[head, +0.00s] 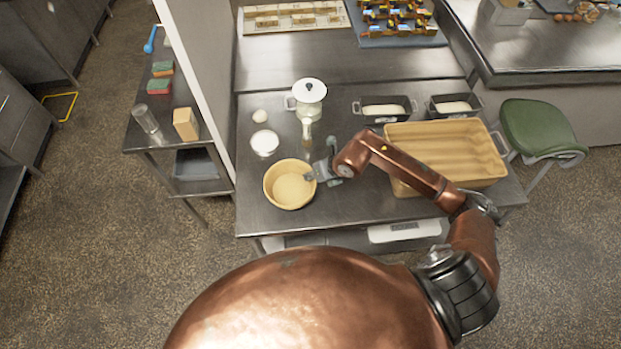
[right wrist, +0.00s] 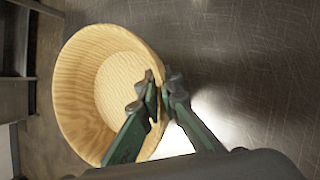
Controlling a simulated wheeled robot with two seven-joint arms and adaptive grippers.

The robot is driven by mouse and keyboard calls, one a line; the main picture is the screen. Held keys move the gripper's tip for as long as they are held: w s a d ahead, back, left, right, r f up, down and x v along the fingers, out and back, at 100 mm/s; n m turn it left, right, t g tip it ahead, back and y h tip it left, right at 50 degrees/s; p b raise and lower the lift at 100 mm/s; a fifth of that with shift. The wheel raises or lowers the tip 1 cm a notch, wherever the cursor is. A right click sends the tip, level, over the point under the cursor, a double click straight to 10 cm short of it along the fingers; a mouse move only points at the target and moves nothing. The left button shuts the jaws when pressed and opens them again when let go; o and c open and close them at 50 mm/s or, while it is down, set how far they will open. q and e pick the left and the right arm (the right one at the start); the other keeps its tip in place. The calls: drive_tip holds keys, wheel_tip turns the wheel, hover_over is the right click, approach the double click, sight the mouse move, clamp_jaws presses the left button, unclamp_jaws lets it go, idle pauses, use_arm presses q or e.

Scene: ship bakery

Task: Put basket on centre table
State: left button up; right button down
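A round, pale wooden basket (head: 269,190) is at the front left of the steel table (head: 350,217). In the right wrist view the basket (right wrist: 70,88) is on the left, its open top facing the camera, and it looks empty. My right gripper (head: 318,173) is at the basket's right rim. In the wrist view its fingers (right wrist: 162,92) are close together with the rim between them, one inside and one outside. I cannot tell whether the basket touches the table. My left gripper is not in view.
A large wooden tray (head: 492,172) fills the table's right side. Behind are two dark loaf tins (head: 368,104) (head: 437,103), a lidded pot (head: 310,91), a glass bottle (head: 307,131) and a white bowl (head: 265,143). A side shelf (head: 175,105) stands left; a green stool (head: 540,127) stands right.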

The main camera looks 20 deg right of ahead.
drive_tip(key=shift+f, duration=0.95)
drive_tip(key=c, duration=2.2)
unclamp_jaws()
drive_tip(key=shift+s, duration=0.1)
drive_tip(key=shift+o, duration=0.2)
drive_tip(key=shift+d+r, duration=0.1)
drive_tip(key=v, duration=1.1)
drive_tip(key=shift+s+r, duration=0.25)
drive_tip(key=shift+r, duration=0.05)
drive_tip(key=shift+d, duration=0.15)
